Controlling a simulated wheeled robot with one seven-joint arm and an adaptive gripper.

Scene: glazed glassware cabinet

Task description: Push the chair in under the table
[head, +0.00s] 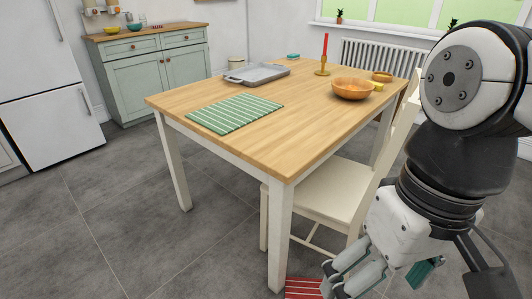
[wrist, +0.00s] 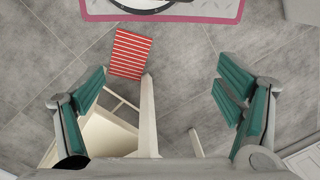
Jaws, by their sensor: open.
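The cream chair (head: 325,190) stands at the right side of the table (head: 270,110), which has a wooden top and white legs. The front part of its seat is beneath the table edge, and the rest sticks out to the right. Its backrest is mostly hidden behind my arm. My gripper (head: 378,278) is low in front of the chair, at the bottom right of the head view. In the wrist view, the fingers of my gripper (wrist: 160,92) are spread wide with nothing between the pads. The chair seat (wrist: 108,137) shows at lower left there, partly covered by a finger.
A red striped cloth (head: 303,289) lies on the floor near the closest table leg; the wrist view shows it too (wrist: 130,53). The tabletop holds a green striped mat (head: 235,113), a tray (head: 257,74), a candle (head: 324,50) and an orange bowl (head: 352,89). Floor to the left is clear.

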